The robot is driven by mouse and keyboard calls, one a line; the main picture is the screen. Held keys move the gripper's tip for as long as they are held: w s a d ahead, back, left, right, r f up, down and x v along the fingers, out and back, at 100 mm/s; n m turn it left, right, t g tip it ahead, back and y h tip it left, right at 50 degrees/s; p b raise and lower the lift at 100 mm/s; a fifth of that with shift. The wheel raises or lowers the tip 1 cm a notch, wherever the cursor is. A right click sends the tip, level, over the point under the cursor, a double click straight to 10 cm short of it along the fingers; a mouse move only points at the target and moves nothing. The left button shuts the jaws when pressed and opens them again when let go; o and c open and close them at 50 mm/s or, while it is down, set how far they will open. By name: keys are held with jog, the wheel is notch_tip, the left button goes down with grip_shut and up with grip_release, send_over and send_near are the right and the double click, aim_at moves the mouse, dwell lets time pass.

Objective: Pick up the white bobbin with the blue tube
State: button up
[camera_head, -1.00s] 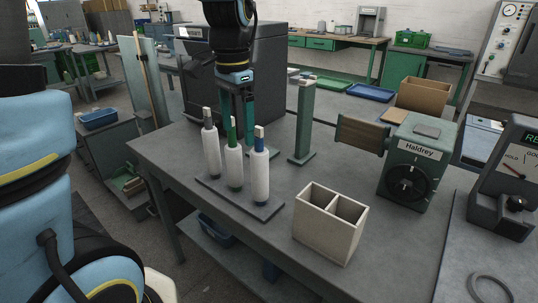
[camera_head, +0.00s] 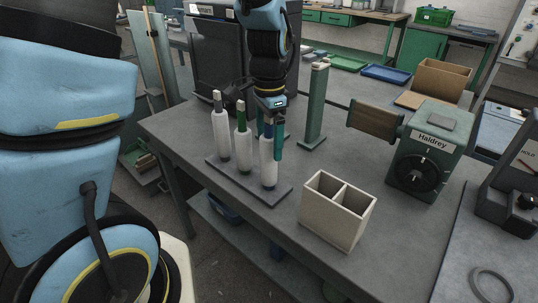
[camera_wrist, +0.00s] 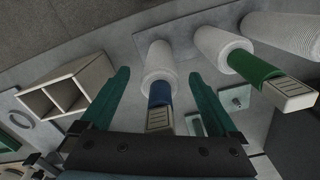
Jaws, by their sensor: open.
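The white bobbin with the blue tube (camera_head: 268,170) stands on the dark base plate (camera_head: 245,187), the rightmost of three bobbins in the head view. My gripper (camera_head: 270,132) is at its upper part, with the fingers pointing down. In the wrist view the bobbin (camera_wrist: 159,68) and its blue tube lie between the two green fingers of my gripper (camera_wrist: 160,98). The fingers are open, with a gap on each side of the tube. The bobbin with the green tube (camera_head: 243,150) stands just left of it. A bobbin with a grey tube (camera_head: 220,130) is farther left.
A cream two-compartment box (camera_head: 337,210) stands empty to the right of the bobbins. A green post (camera_head: 315,105) rises behind. The green Haldrey machine (camera_head: 428,155) with a wooden paddle is farther right. The table's front edge is close to the base plate.

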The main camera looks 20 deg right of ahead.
jog(key=shift+f, duration=0.55)
jog(key=c, duration=1.3)
